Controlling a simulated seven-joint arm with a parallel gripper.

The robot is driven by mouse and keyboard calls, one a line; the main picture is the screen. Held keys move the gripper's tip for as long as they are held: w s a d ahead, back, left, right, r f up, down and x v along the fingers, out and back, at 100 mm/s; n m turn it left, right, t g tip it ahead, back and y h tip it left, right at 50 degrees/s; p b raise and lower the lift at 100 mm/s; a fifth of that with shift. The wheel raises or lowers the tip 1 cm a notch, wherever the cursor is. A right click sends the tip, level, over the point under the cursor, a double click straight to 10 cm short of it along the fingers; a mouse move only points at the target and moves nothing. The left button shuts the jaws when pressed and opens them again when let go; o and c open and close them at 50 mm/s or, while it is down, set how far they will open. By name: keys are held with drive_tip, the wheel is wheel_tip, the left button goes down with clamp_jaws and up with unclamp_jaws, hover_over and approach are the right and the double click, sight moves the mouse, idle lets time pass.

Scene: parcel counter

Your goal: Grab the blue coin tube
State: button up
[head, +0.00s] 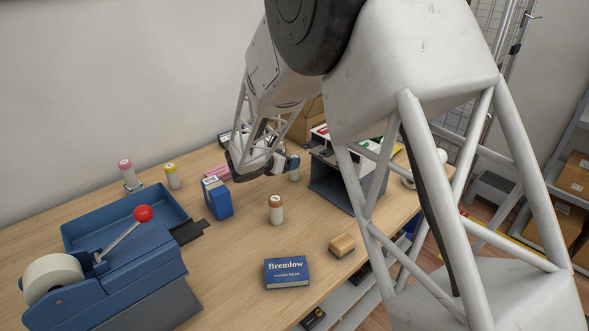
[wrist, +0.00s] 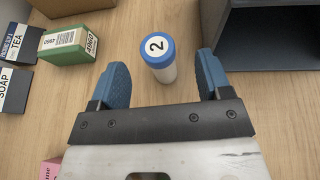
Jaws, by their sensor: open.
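The blue coin tube (wrist: 158,58) has a blue cap marked 2 and a pale body. In the head view the blue coin tube (head: 294,168) stands just right of my gripper (head: 262,170), close to the dark grey organiser. My arm hides part of this area, and the fingertips are hard to make out there.
A dark grey organiser (head: 330,185) stands right of the tube. Tubes with pink (head: 128,173), yellow (head: 172,176) and brown (head: 275,209) caps stand apart. A green-white box (wrist: 70,43) is at left.

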drive_tip(key=shift+x, duration=0.8)
drive_tip(key=shift+x, duration=2.65)
drive_tip(key=shift+a, duration=0.15)
drive_tip(key=c, duration=1.1)
